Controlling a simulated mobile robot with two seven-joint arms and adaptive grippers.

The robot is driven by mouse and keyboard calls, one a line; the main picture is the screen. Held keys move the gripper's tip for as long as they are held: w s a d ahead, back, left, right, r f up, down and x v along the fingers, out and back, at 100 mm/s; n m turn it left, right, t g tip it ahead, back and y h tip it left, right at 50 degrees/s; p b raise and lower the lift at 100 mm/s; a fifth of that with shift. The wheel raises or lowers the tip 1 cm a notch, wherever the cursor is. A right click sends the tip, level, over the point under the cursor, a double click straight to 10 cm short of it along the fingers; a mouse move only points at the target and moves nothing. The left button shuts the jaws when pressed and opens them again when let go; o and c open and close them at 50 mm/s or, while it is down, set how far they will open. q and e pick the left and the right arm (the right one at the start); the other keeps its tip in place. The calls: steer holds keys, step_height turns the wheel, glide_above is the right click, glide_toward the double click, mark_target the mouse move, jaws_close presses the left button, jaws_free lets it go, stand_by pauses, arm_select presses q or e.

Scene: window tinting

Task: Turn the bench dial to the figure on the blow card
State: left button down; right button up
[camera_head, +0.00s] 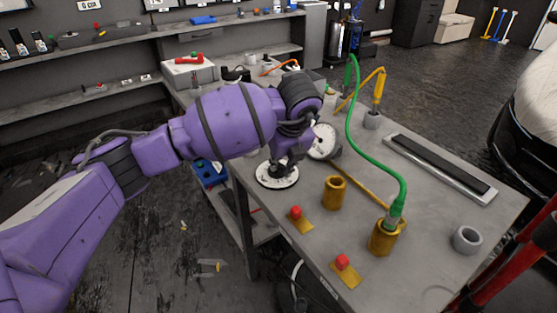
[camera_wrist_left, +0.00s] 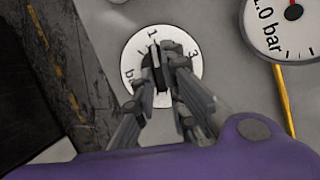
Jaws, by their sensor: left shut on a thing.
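The bench dial (camera_head: 277,184) is a white disc at the bench's left edge. It also shows in the left wrist view (camera_wrist_left: 132,59), with a "1", a "3" and part of "bar" visible. My left gripper (camera_head: 277,171) points down over its middle; in the left wrist view its fingers (camera_wrist_left: 163,66) are shut on the dark knob. They hide the knob's pointer and part of the scale. A round white gauge (camera_head: 322,141) stands beside the dial; in the left wrist view its face (camera_wrist_left: 273,22) reads "1.0 bar". I cannot make out a separate card. My right gripper is out of view.
The grey bench (camera_head: 430,225) also carries brass cups (camera_head: 334,194), a green hose (camera_head: 381,165), a long dark bar (camera_head: 440,168), a grey ring (camera_head: 467,239) and red-knobbed brass plates (camera_head: 343,264). A red frame (camera_head: 510,255) stands at the right.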

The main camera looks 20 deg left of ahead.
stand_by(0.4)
arm_select(q)
steer(key=c, duration=1.8)
jaws_free()
steer(key=v, duration=1.2)
steer(key=shift+w, duration=0.15)
